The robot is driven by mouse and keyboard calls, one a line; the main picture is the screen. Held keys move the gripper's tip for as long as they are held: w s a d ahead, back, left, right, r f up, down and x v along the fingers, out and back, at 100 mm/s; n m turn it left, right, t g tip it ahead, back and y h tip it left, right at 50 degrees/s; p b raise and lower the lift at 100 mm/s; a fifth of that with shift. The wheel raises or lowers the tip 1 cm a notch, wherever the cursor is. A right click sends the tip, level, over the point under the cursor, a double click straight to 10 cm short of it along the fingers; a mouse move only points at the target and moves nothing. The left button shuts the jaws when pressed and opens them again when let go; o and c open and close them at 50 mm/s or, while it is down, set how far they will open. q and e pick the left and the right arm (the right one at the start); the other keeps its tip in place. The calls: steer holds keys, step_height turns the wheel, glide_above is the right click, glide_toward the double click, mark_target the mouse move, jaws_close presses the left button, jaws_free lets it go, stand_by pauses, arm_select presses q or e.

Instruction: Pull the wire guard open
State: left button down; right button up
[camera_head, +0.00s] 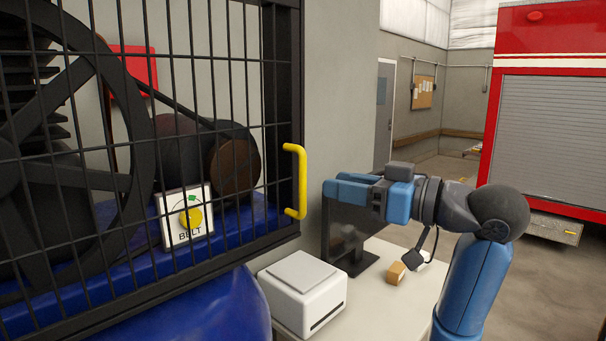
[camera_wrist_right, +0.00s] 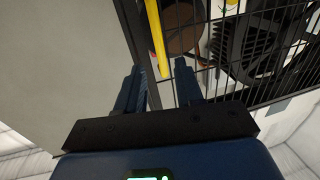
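The wire guard (camera_head: 247,120) is a black-framed mesh panel at the left of the head view, in front of a large spoked wheel. It looks shut. A yellow handle (camera_head: 302,182) stands upright on its right edge. My right gripper (camera_head: 330,190) is just right of the handle, with a gap between them. In the right wrist view the fingers (camera_wrist_right: 159,72) are spread and empty. The yellow handle (camera_wrist_right: 155,38) shows ahead, its end between the fingertips in the picture. My left gripper is not in view.
Behind the mesh are a BELT sign (camera_head: 185,217) and a brown cylinder (camera_head: 234,160). A white box (camera_head: 303,290) and a small cardboard box (camera_head: 396,273) stand on a pale table (camera_head: 375,312) below my right arm. A red truck (camera_head: 548,110) stands at the right, with open floor before it.

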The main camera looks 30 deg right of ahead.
steer(key=p, duration=0.2)
glide_above(302, 214)
steer(key=shift+w+d, duration=0.15)
steer(key=shift+w, duration=0.2)
jaws_close()
